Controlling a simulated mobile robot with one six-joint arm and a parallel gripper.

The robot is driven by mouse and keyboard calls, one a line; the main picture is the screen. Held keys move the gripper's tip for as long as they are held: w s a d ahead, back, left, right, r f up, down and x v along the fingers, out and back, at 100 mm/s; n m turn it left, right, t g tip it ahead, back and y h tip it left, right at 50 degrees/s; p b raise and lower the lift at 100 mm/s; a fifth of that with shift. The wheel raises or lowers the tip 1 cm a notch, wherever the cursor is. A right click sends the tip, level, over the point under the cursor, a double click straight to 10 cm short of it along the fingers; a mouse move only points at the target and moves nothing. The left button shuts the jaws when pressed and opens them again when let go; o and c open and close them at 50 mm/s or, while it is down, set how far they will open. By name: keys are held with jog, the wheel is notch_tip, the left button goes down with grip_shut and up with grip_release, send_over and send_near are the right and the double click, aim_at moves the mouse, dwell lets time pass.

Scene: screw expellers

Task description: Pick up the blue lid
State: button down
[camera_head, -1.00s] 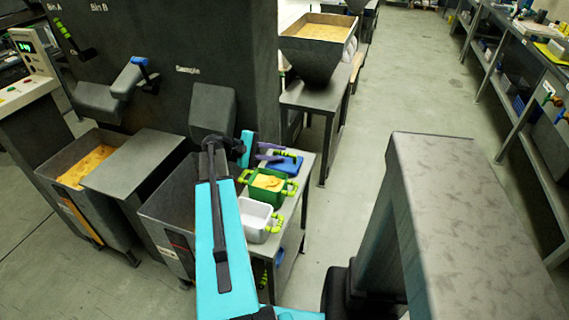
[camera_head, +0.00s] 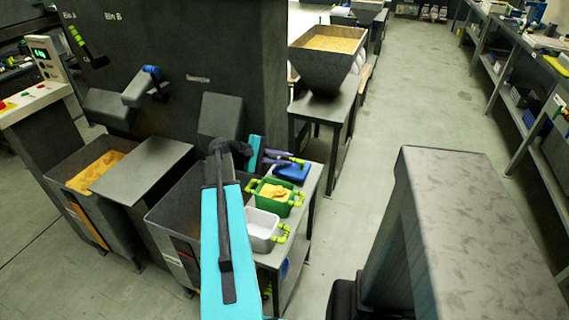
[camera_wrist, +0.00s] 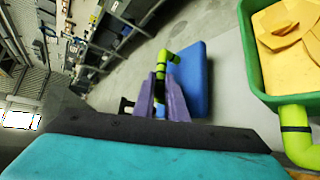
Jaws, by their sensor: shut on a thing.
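The blue lid (camera_head: 291,173) is at the far end of the small table, beyond the green container, and shows as a flat blue slab in the wrist view (camera_wrist: 191,80). Its lime-green handle (camera_wrist: 162,62) sits between the purple fingers of my gripper (camera_wrist: 160,84). My gripper (camera_head: 284,158) is shut on this handle. The fingers hide part of the handle, and I cannot tell whether the lid touches the tabletop.
The green container (camera_head: 270,204) with yellow pieces and lime handles stands close to the lid. A white container (camera_head: 262,231) is nearer me. A large dark machine (camera_head: 190,60) stands left. A hopper (camera_head: 328,62) on a stand is behind. Open floor (camera_head: 385,150) lies right.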

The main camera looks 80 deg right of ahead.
aim_at(285, 167)
notch_tip(285, 167, up, 8)
dwell(0.5)
jog(key=shift+s+f, duration=0.1)
jog(key=shift+s, duration=0.05)
dwell(0.5)
